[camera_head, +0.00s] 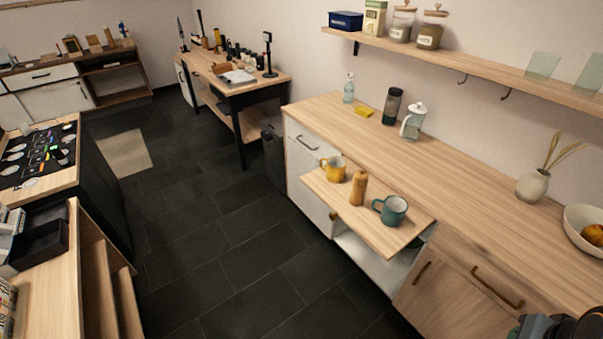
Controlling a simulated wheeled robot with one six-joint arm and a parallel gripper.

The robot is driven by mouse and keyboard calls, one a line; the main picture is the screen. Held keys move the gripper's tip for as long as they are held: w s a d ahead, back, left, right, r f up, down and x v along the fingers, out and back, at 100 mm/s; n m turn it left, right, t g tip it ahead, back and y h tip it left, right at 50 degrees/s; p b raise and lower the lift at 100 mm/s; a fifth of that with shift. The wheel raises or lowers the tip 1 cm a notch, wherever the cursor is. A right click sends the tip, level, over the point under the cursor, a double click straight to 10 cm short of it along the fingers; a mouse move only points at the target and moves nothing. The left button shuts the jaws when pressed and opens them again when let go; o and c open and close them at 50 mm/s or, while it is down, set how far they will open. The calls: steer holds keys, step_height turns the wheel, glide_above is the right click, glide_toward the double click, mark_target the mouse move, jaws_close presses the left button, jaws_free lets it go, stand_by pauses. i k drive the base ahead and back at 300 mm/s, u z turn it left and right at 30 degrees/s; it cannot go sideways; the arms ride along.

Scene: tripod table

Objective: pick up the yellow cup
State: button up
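The yellow cup (335,169) stands upright on a pull-out wooden board (383,232) in front of the right-hand counter. It is near the board's far left end, with its handle toward the left. A wooden pepper mill (358,188) stands just right of it, and a teal mug (391,209) stands further right on the same board. A dark part of my arm shows at the bottom right corner. My gripper's fingers cannot be made out there, and the arm is well apart from the cup.
The long counter (470,178) behind the board holds a glass bottle (349,88), a dark tumbler (392,106), a glass pot (413,121), a vase (532,185) and a bowl (584,232). A shelf (470,64) hangs above. The dark tiled floor (225,240) is open left of the board.

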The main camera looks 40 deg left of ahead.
mark_target(334, 171)
steer(key=u, duration=1.45)
